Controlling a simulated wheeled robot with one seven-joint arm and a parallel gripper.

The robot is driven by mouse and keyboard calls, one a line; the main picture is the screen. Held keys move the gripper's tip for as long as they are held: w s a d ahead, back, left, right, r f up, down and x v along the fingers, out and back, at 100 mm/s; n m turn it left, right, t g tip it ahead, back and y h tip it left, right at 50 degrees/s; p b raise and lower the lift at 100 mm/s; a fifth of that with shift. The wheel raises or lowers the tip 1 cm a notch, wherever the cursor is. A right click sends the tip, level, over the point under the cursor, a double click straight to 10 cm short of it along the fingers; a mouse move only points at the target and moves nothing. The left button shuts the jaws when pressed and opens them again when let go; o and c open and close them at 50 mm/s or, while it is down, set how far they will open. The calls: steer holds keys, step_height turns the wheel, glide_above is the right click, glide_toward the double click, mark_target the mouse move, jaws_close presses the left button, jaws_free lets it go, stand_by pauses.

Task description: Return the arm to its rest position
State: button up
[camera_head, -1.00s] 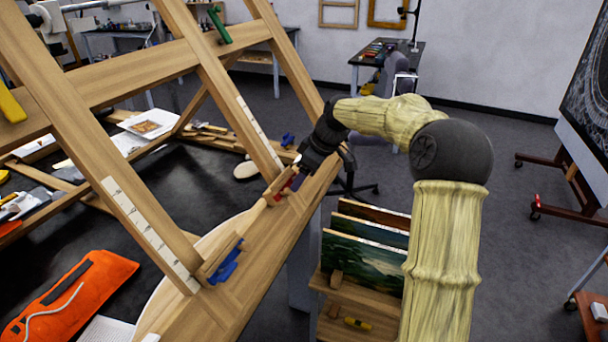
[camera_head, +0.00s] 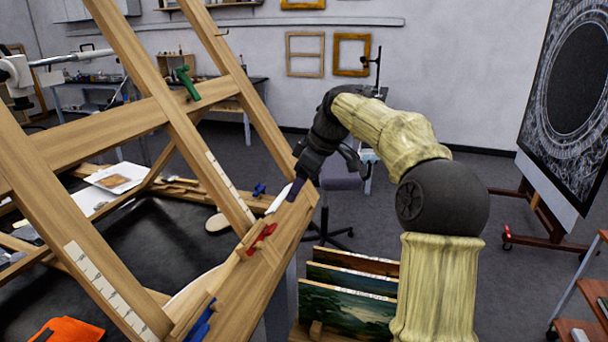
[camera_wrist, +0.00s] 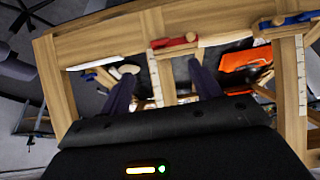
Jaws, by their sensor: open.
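My arm reaches from the lower right, bent at the elbow, in the head view. My gripper (camera_head: 297,190) is at its far end, close to the right end of the wooden easel's lower beam (camera_head: 262,275). In the wrist view my gripper (camera_wrist: 160,85) shows two dark fingers spread apart with nothing between them. A red clamp (camera_head: 262,238) sits on the beam, lower left of the gripper. It shows beyond the fingers in the wrist view (camera_wrist: 174,41). I cannot tell whether a fingertip touches the beam.
A rack of paintings (camera_head: 345,300) stands below my arm. A blue clamp (camera_head: 203,318) is on the beam and a green one (camera_head: 186,83) on the upper crossbar. A large dark picture (camera_head: 575,95) stands at right. Open floor (camera_head: 500,285) lies between.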

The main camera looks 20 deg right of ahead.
steer(key=shift+v, duration=1.2)
steer(key=s+a+f+m+h+p, duration=0.3)
steer(key=s+a+f+m+p, duration=0.15)
steer(key=s+a+f, duration=0.4)
steer(key=s+d+f+m+p, duration=0.1)
steer(key=s+f+m, duration=0.2)
steer(key=s+f, duration=0.2)
steer(key=s+f+m+h+p, duration=0.1)
steer(key=s+f+m, duration=0.2)
steer(key=s, duration=0.8)
steer(key=shift+s+d+f+g, duration=0.2)
steer(key=shift+d+f+g, duration=0.15)
steer(key=shift+f, duration=0.6)
steer(key=shift+w+m, duration=0.1)
steer(key=shift+m, duration=0.15)
steer(key=shift+d, duration=0.1)
